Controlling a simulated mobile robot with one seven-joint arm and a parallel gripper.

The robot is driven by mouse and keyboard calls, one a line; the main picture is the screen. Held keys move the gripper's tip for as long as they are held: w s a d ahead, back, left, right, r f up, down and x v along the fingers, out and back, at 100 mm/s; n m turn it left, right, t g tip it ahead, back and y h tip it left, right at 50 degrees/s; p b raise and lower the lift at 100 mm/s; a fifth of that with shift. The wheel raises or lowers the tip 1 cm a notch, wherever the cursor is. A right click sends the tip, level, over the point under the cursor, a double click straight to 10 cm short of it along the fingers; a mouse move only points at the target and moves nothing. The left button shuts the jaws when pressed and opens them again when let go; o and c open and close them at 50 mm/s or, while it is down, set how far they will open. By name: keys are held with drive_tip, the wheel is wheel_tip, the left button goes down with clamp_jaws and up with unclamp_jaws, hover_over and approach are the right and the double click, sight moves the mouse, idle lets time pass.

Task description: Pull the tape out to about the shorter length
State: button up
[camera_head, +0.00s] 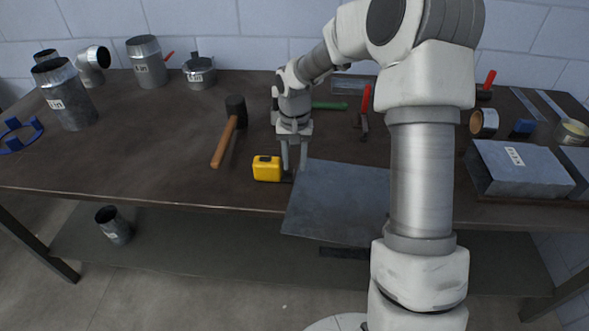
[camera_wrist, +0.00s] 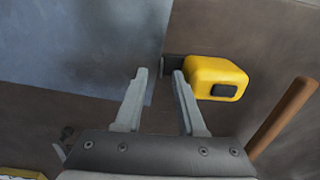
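A yellow tape measure (camera_head: 267,168) lies near the front edge of the table, just left of the grey sheet. It also shows in the wrist view (camera_wrist: 216,79), with a black patch on its side and a short dark piece (camera_wrist: 173,68) at its end facing the sheet. My gripper (camera_head: 294,171) points down at the right side of the tape measure. In the wrist view its two fingers (camera_wrist: 159,73) stand apart with nothing clearly held between them. The dark end piece lies just beyond the fingertips; I cannot tell whether they touch it.
A flat grey metal sheet (camera_head: 335,200) lies right of the tape and overhangs the front edge of the table (camera_head: 170,188). A mallet (camera_head: 229,135) lies behind left. Red-handled snips (camera_head: 365,112) lie behind right. Labelled ducts stand at the left; a metal box (camera_head: 515,168) is at the right.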

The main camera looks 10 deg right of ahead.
sight(295, 175)
drive_tip(key=shift+f, duration=1.25)
clamp_jaws()
idle(0.5)
